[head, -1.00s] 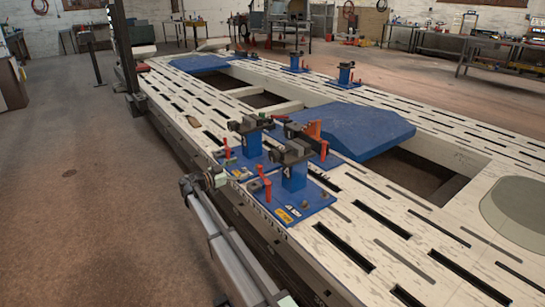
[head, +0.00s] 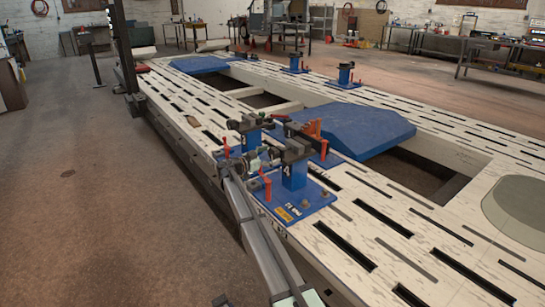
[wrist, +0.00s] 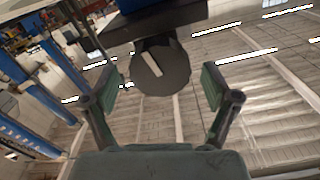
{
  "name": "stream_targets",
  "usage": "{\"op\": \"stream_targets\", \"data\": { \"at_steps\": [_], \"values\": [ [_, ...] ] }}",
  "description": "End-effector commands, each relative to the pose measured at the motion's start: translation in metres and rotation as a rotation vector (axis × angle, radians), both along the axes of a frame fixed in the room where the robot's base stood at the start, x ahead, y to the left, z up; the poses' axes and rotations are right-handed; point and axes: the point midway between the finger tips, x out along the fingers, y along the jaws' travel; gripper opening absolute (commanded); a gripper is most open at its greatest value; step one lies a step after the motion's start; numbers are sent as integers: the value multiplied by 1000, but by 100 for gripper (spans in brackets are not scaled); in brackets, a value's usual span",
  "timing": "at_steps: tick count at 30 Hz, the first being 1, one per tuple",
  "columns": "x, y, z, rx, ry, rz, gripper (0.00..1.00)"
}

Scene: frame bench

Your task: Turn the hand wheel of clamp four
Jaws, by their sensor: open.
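Clamp four (head: 294,172) is a blue post with a dark jaw head, marked 4, on a blue base plate at the bench's near edge. Its hand wheel shows in the wrist view as a dark round disc (wrist: 160,72) with a pale bar across its face, below the dark clamp head. My gripper (wrist: 156,88) is open and empty, its two green-padded fingers on either side of the wheel's lower part, with gaps on both sides. In the head view my gripper (head: 258,158) is just left of the clamp head and partly hides the wheel.
Another blue clamp (head: 251,134) stands close behind my gripper. A red handle (head: 267,187) rises beside clamp four's post. A blue raised plate (head: 352,128) lies to the right. The slotted bench top (head: 400,215) is clear in front and to the right.

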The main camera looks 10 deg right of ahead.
Motion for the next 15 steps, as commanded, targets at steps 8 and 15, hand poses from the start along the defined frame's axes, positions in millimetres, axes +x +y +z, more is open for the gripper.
{"op": "stream_targets", "data": {
  "at_steps": [8, 15],
  "values": [
    [6, -11, 0, 0, 0, 0, 87],
    [5, -11, 0, 0, 0, 0, 72]
  ]
}}
